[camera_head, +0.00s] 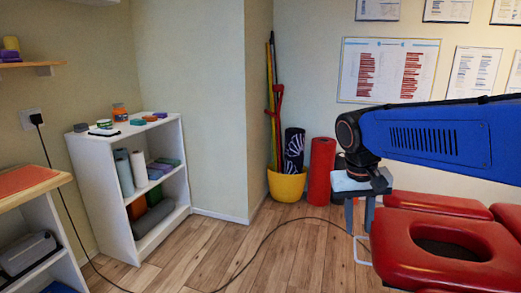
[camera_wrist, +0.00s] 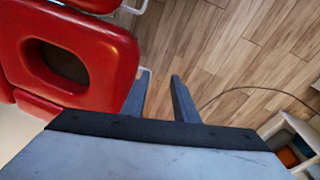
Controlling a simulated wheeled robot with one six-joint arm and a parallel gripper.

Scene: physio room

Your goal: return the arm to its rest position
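My arm reaches in from the right edge of the head view, with its blue link (camera_head: 425,135) level and its wrist bent downward. My gripper (camera_head: 359,232) points down beside the left edge of the red treatment table (camera_head: 440,272). Its two grey fingers are apart with nothing between them. In the wrist view my gripper (camera_wrist: 160,76) is also open and empty, with the wooden floor beyond it. The red table with its dark face hole (camera_wrist: 90,30) lies to the left there.
A white shelf (camera_head: 180,190) with rolls and small items stands at the left. A yellow bucket (camera_head: 286,186) with poles and a red roll (camera_head: 321,170) stand in the corner. A black cable (camera_head: 262,240) crosses the wooden floor (camera_head: 225,245). The middle floor is otherwise clear.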

